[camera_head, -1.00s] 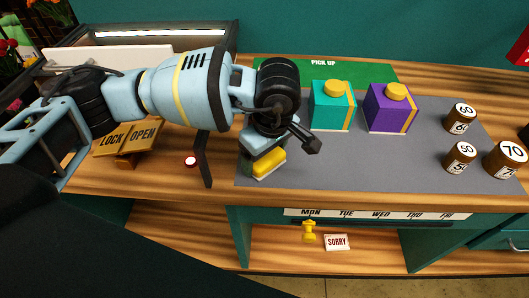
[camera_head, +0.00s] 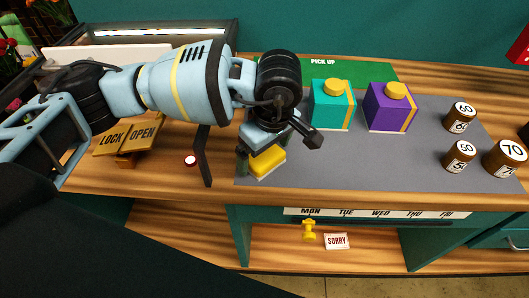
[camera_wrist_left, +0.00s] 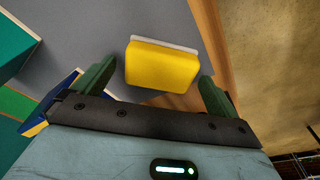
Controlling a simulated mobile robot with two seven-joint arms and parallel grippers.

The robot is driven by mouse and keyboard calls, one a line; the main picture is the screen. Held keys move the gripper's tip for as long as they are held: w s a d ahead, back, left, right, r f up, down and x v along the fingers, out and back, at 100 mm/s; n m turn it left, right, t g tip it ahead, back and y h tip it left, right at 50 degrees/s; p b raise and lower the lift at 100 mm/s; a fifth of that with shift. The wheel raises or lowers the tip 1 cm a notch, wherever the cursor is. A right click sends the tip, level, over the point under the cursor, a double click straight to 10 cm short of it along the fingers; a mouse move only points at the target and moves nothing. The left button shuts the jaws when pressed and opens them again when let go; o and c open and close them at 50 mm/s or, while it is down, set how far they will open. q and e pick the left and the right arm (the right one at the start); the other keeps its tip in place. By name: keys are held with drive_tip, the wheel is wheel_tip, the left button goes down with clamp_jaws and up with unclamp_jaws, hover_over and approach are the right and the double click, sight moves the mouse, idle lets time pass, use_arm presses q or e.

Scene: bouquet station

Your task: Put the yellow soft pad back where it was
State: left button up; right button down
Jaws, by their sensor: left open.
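The yellow soft pad (camera_head: 267,160), a small block on a thin white base, is at the left front corner of the grey mat. My left gripper (camera_head: 270,150) is over it, fingers pointing down. In the left wrist view the pad (camera_wrist_left: 162,66) lies between the two green fingers of the open left gripper (camera_wrist_left: 157,84), with a visible gap on each side. The gripper hides part of the pad in the head view. I cannot tell whether the pad rests flat on the mat. My right gripper is not in view.
A teal box (camera_head: 330,108) and a purple box (camera_head: 385,112) with yellow tops stand right of the gripper. Brown numbered weights (camera_head: 459,155) stand farther right. A black post (camera_head: 203,155) and a LOCK/OPEN sign (camera_head: 127,135) are left. The grey mat's (camera_head: 370,165) front middle is clear.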

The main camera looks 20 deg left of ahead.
sight(270, 160)
use_arm(q)
wheel_tip(270, 160, up, 11)
drive_tip(key=d, duration=0.1)
drive_tip(key=shift+s+d+f, duration=0.15)
drive_tip(key=shift+s+d, duration=0.1)
drive_tip(key=shift+s, duration=0.15)
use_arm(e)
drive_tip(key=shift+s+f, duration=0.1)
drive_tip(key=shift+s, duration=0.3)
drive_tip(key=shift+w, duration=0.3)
use_arm(q)
drive_tip(key=shift+s+f, duration=0.1)
